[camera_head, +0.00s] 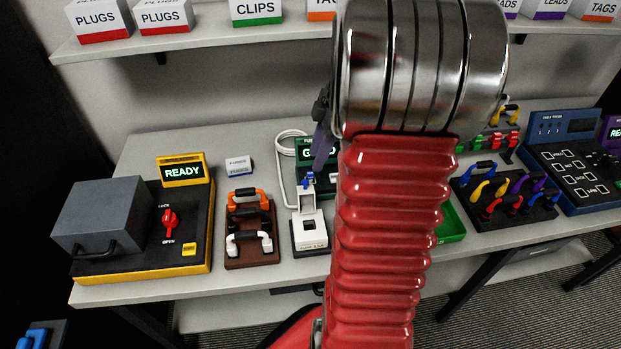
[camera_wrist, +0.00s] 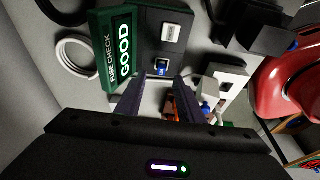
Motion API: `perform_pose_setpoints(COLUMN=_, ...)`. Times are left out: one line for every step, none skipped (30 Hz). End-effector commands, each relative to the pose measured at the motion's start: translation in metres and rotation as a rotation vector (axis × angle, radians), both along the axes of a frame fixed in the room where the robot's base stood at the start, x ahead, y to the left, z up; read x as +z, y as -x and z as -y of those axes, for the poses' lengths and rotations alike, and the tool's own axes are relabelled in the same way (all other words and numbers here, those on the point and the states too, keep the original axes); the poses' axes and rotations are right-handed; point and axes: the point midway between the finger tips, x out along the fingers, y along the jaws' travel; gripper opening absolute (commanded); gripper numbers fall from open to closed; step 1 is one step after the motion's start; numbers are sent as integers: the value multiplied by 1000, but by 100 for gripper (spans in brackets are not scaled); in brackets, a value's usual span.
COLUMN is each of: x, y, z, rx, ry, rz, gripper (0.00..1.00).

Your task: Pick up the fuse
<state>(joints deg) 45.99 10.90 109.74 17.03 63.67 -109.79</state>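A small blue piece, which looks like the fuse (camera_wrist: 161,68), sits in the socket of the fuse checker (camera_wrist: 117,50) in the wrist view. The checker's green housing reads GOOD. It also stands at the back of the bench in the head view (camera_head: 303,150), partly hidden by my arm. My gripper (camera_wrist: 157,82) is open and empty, its two purple fingers apart and pointing toward the socket. I cannot tell the gap between fingertips and fuse. In the head view my gripper (camera_head: 322,142) hangs over the checker; its fingers partly overlap each other there.
A white device (camera_head: 309,229) with a blue part stands in front of the checker. A small fuses box (camera_head: 238,166) lies behind. A coiled white cable (camera_wrist: 75,57) is near the checker.

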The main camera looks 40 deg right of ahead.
Motion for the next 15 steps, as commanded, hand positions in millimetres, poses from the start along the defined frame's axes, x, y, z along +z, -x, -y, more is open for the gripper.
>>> perform_pose_setpoints(x=-2, y=0, z=-1, rx=0, ry=0, rz=0, gripper=34)
perform_pose_setpoints(x=-3, y=-1, z=-1, rx=0, ry=1, rz=1, gripper=34)
perform_pose_setpoints(x=-4, y=-1, z=-1, rx=0, ry=1, rz=1, gripper=34)
perform_pose_setpoints(x=-4, y=-1, z=0, rx=-1, ry=2, rz=1, gripper=34)
perform_pose_setpoints(x=-3, y=-1, z=0, rx=-1, ry=2, rz=1, gripper=34)
perform_pose_setpoints(x=-3, y=-1, z=0, rx=-1, ry=2, rz=1, gripper=34)
perform_pose_setpoints(x=-3, y=0, z=0, rx=-1, ry=2, rz=1, gripper=34)
perform_pose_setpoints(x=-3, y=0, z=0, rx=-1, ry=2, rz=1, gripper=34)
perform_pose_setpoints(x=-3, y=0, z=0, rx=-1, ry=2, rz=1, gripper=34)
perform_pose_setpoints(x=-3, y=0, z=0, rx=-1, ry=2, rz=1, gripper=34)
perform_pose_setpoints(x=-4, y=0, z=0, rx=-1, ry=2, rz=1, gripper=34)
perform_pose_setpoints(x=-5, y=0, z=-1, rx=-1, ry=1, rz=0, gripper=34)
perform_pose_setpoints(x=-6, y=0, z=-1, rx=-1, ry=1, rz=0, gripper=34)
perform_pose_setpoints(x=-8, y=0, z=-2, rx=-1, ry=0, rz=1, gripper=34)
perform_pose_setpoints(x=-11, y=0, z=-3, rx=-1, ry=0, rz=0, gripper=34)
